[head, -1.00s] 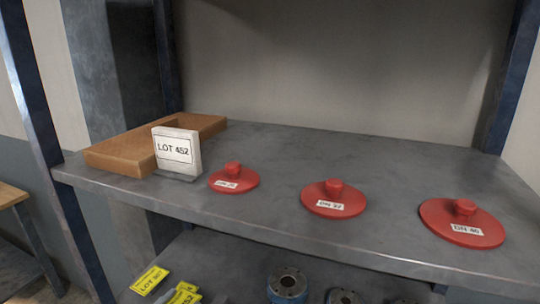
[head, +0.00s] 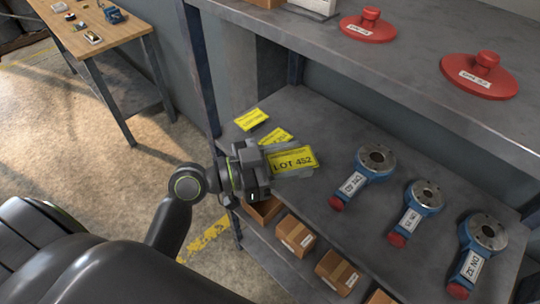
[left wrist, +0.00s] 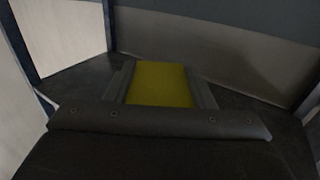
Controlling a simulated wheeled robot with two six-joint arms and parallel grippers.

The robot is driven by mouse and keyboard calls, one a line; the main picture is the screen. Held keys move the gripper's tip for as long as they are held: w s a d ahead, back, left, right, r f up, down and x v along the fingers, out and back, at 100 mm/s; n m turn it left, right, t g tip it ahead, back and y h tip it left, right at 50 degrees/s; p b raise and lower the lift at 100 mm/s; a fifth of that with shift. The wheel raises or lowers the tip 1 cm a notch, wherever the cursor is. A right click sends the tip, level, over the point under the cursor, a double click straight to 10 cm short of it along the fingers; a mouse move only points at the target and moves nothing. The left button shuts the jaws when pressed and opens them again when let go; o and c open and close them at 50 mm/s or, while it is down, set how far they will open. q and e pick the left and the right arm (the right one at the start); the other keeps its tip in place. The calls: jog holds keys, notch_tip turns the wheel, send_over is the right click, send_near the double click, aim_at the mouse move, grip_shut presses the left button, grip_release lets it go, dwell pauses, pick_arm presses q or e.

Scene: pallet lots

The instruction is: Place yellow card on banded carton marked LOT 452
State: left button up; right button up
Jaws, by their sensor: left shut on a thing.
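My left gripper (head: 284,160) is shut on a yellow card (head: 297,161) printed LOT 452, over the left end of the middle shelf. In the left wrist view the yellow card (left wrist: 160,84) shows between the two grey fingers. Small brown cartons (head: 295,235) with white labels stand on the bottom shelf below; another carton (head: 338,272) is to the right. Their labels are too small to read, so I cannot tell which is LOT 452. My right gripper is not in view.
Two other yellow cards (head: 251,119) (head: 275,138) lie behind the gripper on the middle shelf (head: 330,120). Red lids (head: 480,75) are on the top shelf. A wooden table (head: 95,22) is at back left.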

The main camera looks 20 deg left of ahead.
pick_arm(q)
jog(key=d+r+m+g+h, duration=0.3)
jog(key=d+m+g, duration=0.1)
jog(key=d+g, duration=0.15)
jog(key=w+d+f+m+g+h, duration=0.1)
jog(key=w+d+f+m+g, duration=0.3)
jog(key=g, duration=0.3)
jog(key=shift+d+f, duration=0.35)
jog(key=shift+d, duration=0.1)
jog(key=shift+s+a+m+g+y, duration=0.2)
jog(key=shift+a+m+g, duration=0.3)
jog(key=shift+m+g, duration=0.45)
jog(key=shift+s+a+m+g+y, duration=0.2)
jog(key=shift+a+m+g, duration=0.35)
jog(key=shift+g, duration=0.75)
jog(key=shift+s+a+m+g+y, duration=0.15)
jog(key=shift+a+m+g, duration=0.25)
jog(key=shift+m+g, duration=0.6)
jog(key=s+a+f+n+t+y, duration=0.2)
jog(key=s+a+n+t, duration=0.1)
jog(key=a+n+t, duration=1.15)
jog(key=w+d+n+t+y, duration=0.4)
jog(key=w+t+y, duration=0.3)
jog(key=w, duration=0.6)
jog(key=shift+d+f+t, duration=0.25)
jog(key=shift+d+t, duration=0.35)
jog(key=shift+t, duration=0.55)
